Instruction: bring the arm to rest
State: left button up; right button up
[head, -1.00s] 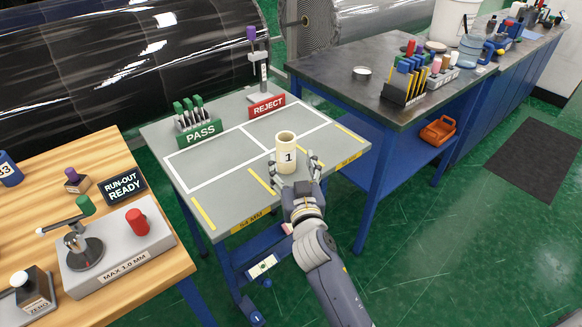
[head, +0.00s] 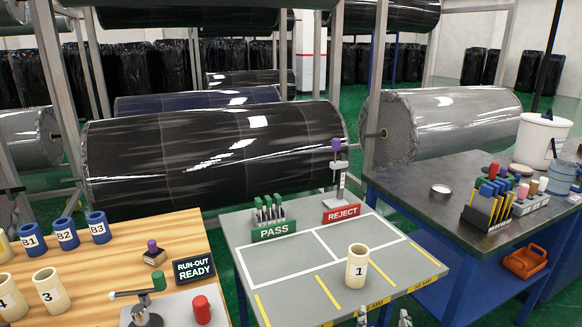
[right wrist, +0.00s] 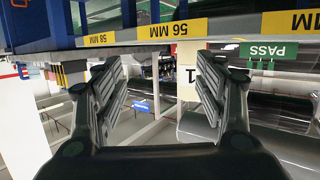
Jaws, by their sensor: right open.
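The cream core marked 1 (head: 357,267) stands upright on the grey table (head: 257,257), in the right one of its two white-outlined areas, close to the front line. My right gripper (head: 383,317) shows only by its fingertips at the bottom edge of the head view, in front of the table and apart from the core. In the right wrist view the right gripper (right wrist: 160,75) has its fingers spread with nothing between them. That view is upside down; part of the core (right wrist: 187,75) shows behind one finger. My left gripper is not in view.
A green PASS rack (head: 272,230) and a red REJECT sign (head: 342,212) stand at the table's back. A wooden bench (head: 190,235) with several numbered cores is at left. A dark workbench (head: 425,175) is at right. Large wrapped rolls (head: 215,155) lie behind.

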jog(key=s+a+f+n+g+y, duration=0.1)
jog(key=s+f+g, duration=0.3)
jog(key=s, duration=0.5)
jog(key=s+f+n+g+y, duration=0.1)
jog(key=s+f+n+g, duration=0.2)
jog(key=s, duration=0.7)
jog(key=s+a+f+g+y, duration=0.1)
jog(key=s+f+g, duration=0.3)
jog(key=s, duration=0.5)
notch_tip(320, 180, down, 26)
jog(key=s+g, duration=0.1)
jog(key=s, duration=0.1)
jog(key=s+d+f+g, duration=0.1)
jog(key=s+d+f, duration=0.2)
jog(key=s+f, duration=1.3)
jog(key=shift+s+f+n+g, duration=0.3)
jog(key=shift+s+n, duration=0.05)
jog(key=shift+n, duration=0.05)
